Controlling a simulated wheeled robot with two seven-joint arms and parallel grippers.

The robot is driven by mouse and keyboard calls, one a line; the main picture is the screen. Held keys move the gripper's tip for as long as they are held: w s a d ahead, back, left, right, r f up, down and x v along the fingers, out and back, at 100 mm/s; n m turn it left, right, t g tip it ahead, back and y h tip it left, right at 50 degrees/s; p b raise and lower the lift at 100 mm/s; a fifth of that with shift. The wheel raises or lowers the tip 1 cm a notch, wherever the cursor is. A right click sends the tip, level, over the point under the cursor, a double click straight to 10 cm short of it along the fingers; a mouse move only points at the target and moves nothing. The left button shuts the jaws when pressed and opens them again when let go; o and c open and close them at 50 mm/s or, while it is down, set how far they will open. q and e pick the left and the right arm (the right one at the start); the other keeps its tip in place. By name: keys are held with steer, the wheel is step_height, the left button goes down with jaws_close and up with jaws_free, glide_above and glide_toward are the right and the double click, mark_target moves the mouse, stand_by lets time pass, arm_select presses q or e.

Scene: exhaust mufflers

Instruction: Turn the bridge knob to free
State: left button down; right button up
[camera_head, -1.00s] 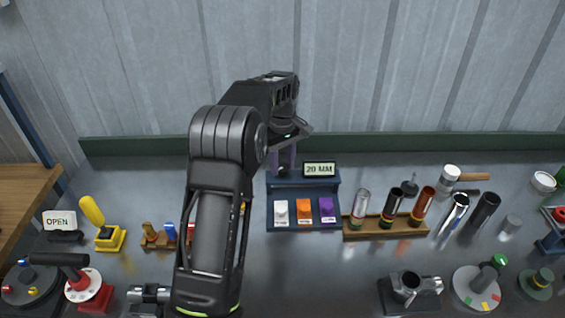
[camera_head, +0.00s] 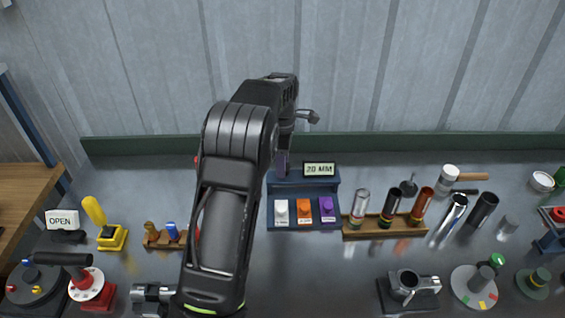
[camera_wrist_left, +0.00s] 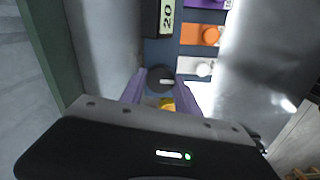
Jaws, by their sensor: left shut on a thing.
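The bridge knob (camera_wrist_left: 155,76) is a dark round knob with a short pale mark. In the left wrist view it sits on the blue station, beside the 20 MM display, between the purple fingers of my left gripper (camera_wrist_left: 160,88). The gripper is shut on it. In the head view my left gripper (camera_head: 282,164) reaches down at the back left of the blue station (camera_head: 302,186), left of the display (camera_head: 319,169). There the knob is hidden behind my arm and gripper. No label for the free position can be read. My right gripper is not in view.
White (camera_head: 281,212), orange (camera_head: 304,210) and purple (camera_head: 326,209) switches line the station's front. A wooden rack (camera_head: 385,226) of tubes stands to its right. A yellow-handled device (camera_head: 95,211) and a red-based lever (camera_head: 91,288) stand left. Bare metal bench lies in front of the station.

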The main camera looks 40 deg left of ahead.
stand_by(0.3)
arm_select(q)
steer(key=c, duration=0.9)
jaws_free()
steer(key=shift+r, duration=0.15)
step_height(320, 180, up, 8)
steer(key=shift+f+b, duration=0.25)
steer(key=shift+b, duration=0.45)
